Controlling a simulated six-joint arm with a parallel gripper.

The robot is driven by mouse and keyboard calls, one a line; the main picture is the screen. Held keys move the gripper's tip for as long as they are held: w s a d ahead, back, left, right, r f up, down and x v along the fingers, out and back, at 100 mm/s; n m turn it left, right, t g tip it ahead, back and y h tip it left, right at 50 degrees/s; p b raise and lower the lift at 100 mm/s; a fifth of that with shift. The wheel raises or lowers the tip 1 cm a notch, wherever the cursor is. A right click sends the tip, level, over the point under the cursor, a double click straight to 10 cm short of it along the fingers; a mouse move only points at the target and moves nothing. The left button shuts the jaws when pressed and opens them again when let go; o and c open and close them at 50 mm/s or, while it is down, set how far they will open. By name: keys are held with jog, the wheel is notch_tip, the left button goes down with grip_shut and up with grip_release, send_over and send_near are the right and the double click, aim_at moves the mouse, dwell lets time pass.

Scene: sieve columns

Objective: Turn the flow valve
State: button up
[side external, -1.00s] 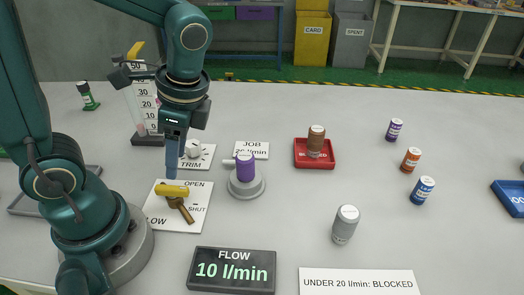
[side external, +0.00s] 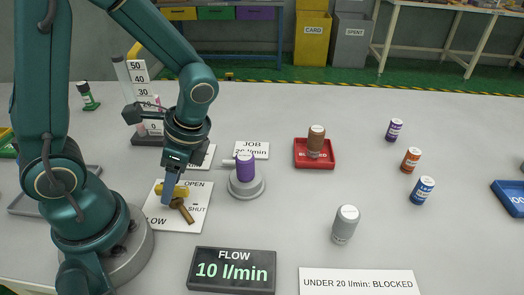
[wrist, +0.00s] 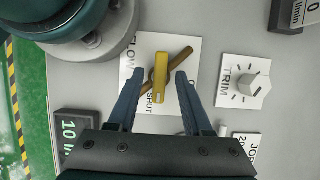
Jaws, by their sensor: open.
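The flow valve is a yellow handle (wrist: 160,78) over a brass pipe (wrist: 180,57) on a white plate (side external: 192,219) lettered FLOW, OPEN and SHUT. My gripper (wrist: 157,82) is open in the wrist view, with one blue finger on each side of the handle and gaps showing between. In the side view my gripper (side external: 168,200) points down at the valve, and a finger hides part of the handle. The display (side external: 232,269) reads FLOW 10 l/min.
The TRIM knob (wrist: 257,84) is on its own plate to the right in the wrist view. A purple cartridge (side external: 245,166) stands on a grey base beside the valve plate. A brown cartridge (side external: 316,140) stands in a red tray (side external: 300,162). A grey cartridge (side external: 345,225) stands nearer the front.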

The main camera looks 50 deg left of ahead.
grip_shut()
jog(key=shift+n, duration=0.4)
jog(key=n+g+h, duration=0.1)
jog(key=n, duration=0.2)
jog(key=shift+w+a+n, duration=0.1)
jog(key=shift+a+n, duration=0.05)
jog(key=shift+n, duration=0.25)
jog(key=n+h, duration=0.2)
jog(key=n, duration=0.2)
jog(key=shift+a+n, duration=0.1)
jog(key=shift+n, duration=0.2)
jog(key=n+h, duration=0.2)
jog(key=n, duration=0.2)
jog(key=shift+a, duration=0.1)
jog(key=n+t+h, duration=0.1)
jog(key=n, duration=0.3)
jog(key=shift+a+n, duration=0.1)
jog(key=shift+n, duration=0.2)
grip_release()
